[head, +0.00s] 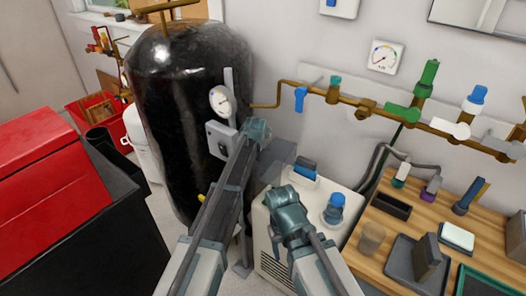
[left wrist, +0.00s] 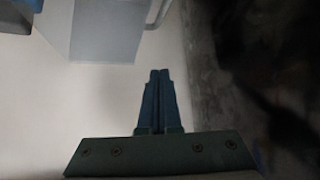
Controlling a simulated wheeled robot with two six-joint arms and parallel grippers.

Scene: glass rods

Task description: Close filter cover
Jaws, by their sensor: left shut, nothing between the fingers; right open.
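I cannot tell for certain which part is the filter cover. A grey, partly see-through panel (head: 281,151) stands tilted up at the back left of a white unit (head: 262,232), close to the right of my left gripper. My left gripper (head: 259,128) reaches between the black tank and this panel. It is shut and empty, with its fingers together in the left wrist view (left wrist: 159,76). My right gripper (head: 280,192) is open over the white unit's top, left of a blue-capped fitting (head: 335,205) and in front of a blue block (head: 305,168). The right gripper hides part of the unit's top.
The black tank (head: 172,110) with a gauge (head: 222,100) stands left of my left arm. A brass pipe with coloured valves (head: 367,106) runs along the wall. A wooden bench (head: 380,254) with trays and a cup (head: 372,238) is at right. A red box (head: 50,165) is far left.

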